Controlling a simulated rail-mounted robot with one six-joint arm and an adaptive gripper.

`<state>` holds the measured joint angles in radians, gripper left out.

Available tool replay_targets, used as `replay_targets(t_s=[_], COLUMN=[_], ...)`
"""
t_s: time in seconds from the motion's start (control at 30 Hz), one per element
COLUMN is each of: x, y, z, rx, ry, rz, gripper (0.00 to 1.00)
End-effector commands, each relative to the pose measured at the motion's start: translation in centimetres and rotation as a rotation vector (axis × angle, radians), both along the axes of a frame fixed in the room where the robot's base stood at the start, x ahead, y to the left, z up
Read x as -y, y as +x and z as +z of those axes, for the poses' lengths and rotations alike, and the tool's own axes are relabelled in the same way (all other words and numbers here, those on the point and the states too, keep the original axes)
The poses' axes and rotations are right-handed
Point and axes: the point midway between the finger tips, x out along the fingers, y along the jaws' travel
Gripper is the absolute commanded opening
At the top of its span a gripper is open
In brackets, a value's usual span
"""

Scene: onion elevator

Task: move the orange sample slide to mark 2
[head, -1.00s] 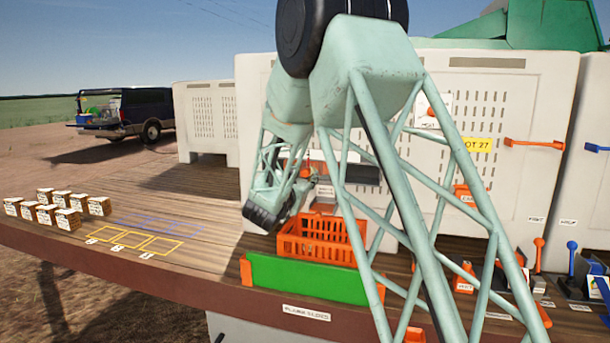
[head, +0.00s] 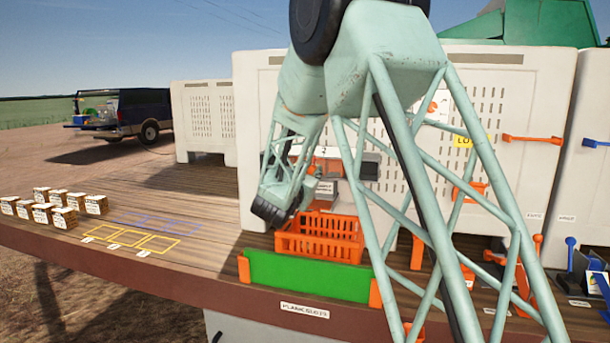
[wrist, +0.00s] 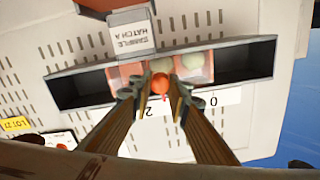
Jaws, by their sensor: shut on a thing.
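The orange sample slide shows in the wrist view as a round orange knob (wrist: 160,84) between my fingertips, with an orange plate (wrist: 124,77) behind it in a dark slot. My gripper (wrist: 159,91) is shut on the knob. A white mark strip (wrist: 228,97) below the slot shows "2" and "0" upside down. The knob is close to the 2; my fingers hide the strip between the numbers. In the head view the hatch (head: 371,167) is partly seen behind my arm, and my fingertips cannot be made out.
A "SAMPLE HATCH A" label (wrist: 131,38) sits on a grey block beside the slot. Round pale things (wrist: 196,66) show in the opening. An orange crate (head: 320,238) and a green board (head: 308,276) stand below the hatch. Several small boxes (head: 62,218) stand at the left of the deck.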

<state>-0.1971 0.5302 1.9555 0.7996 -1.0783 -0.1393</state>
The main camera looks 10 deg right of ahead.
Motion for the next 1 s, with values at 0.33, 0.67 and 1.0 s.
replay_targets(t_s=[0.33,0.67,1.0], x=[2.8,3.1,3.0], y=[-1.5,-1.6,-1.6], z=[-0.1,0.0,0.0], rx=[0.001,0.0,0.0], ry=[0.001,0.001,0.0], rz=[-0.001,0.0,0.0], gripper=[0.0,0.0,0.3])
